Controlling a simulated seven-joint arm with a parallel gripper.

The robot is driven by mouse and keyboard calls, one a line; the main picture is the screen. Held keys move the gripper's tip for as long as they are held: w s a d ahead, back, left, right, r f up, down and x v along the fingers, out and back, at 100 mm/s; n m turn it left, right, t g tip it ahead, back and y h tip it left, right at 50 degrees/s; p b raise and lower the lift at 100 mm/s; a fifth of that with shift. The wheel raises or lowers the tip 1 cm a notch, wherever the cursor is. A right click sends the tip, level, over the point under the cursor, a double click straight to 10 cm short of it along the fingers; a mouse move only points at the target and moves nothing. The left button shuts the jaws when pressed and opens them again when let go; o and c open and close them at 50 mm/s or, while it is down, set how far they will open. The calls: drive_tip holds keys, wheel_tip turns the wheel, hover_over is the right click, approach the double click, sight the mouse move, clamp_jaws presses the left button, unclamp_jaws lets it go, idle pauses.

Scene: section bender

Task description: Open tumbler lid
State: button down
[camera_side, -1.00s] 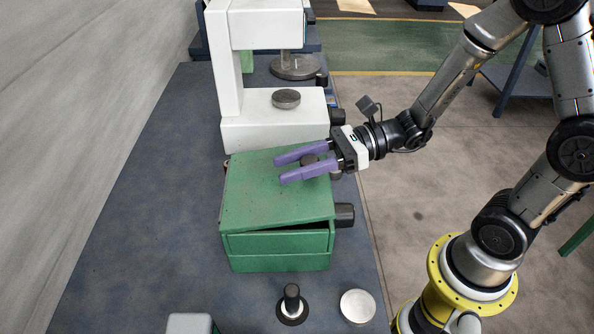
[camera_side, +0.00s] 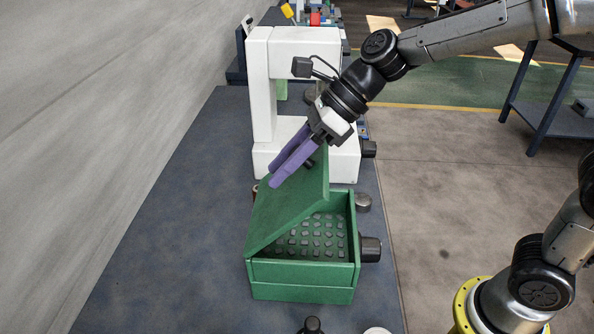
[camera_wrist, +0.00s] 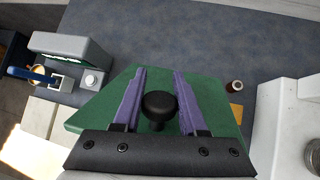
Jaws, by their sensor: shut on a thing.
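The tumbler is a green box (camera_side: 303,271) on the blue-grey bench in the side view. The opening shows rows of small grey pieces (camera_side: 315,240) inside. My gripper (camera_side: 282,172), with purple fingers, is over the lid's upper face. In the wrist view the fingers stand either side of a round black knob (camera_wrist: 159,104) on the green lid (camera_wrist: 215,100). The gripper is shut on this knob. The fingers partly hide the knob in the side view.
A white machine (camera_side: 262,90) stands just behind the box. A black knob (camera_side: 370,249) sticks out on the box's right side. The bench (camera_side: 150,230) to the left is clear. A grey and white device (camera_wrist: 75,55) shows at left in the wrist view.

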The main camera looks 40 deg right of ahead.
drive_tip(key=shift+w+a+r+g+h, duration=0.25)
drive_tip(key=shift+w+a+g+h, duration=0.1)
drive_tip(key=shift+w+a, duration=0.1)
drive_tip(key=shift+w+a+r+g+h, duration=0.25)
drive_tip(key=shift+w+a+h, duration=0.1)
drive_tip(key=shift+w+a, duration=0.1)
drive_tip(key=shift+w+a+g+h, duration=0.5)
drive_tip(key=shift+w+a, duration=0.6)
drive_tip(key=shift+c, duration=2.3)
unclamp_jaws()
drive_tip(key=shift+r, duration=0.2)
drive_tip(key=v, duration=1.3)
drive_tip(key=shift+d+r, duration=0.15)
drive_tip(key=shift+r, duration=0.1)
